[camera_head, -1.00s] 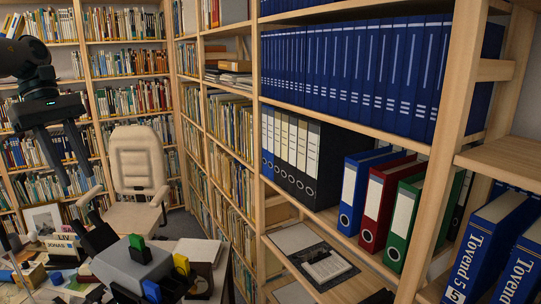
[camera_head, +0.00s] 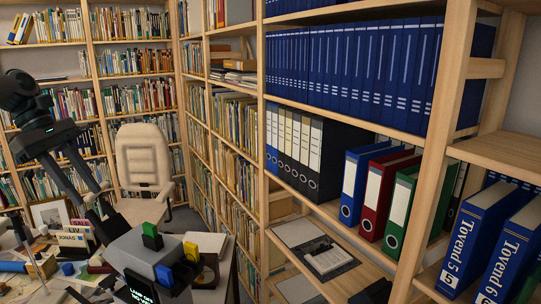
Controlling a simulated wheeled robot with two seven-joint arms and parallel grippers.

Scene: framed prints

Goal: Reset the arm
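My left arm enters from the left edge in the head view. Its black gripper (camera_head: 97,207) hangs over the desk with its fingers pointing down and to the right. The two long fingers stand apart with a gap between them, and I see nothing held there. The fingertips overlap dark things on the desk, so their exact ends are hard to make out. I cannot tell whether they touch anything. My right gripper is not in view.
The cluttered desk holds a grey box (camera_head: 135,252), a green block (camera_head: 152,241), a yellow block (camera_head: 191,251) and a framed picture (camera_head: 48,213). A cream chair (camera_head: 145,160) stands behind. Bookshelves fill the back and right, with blue binders (camera_head: 350,70).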

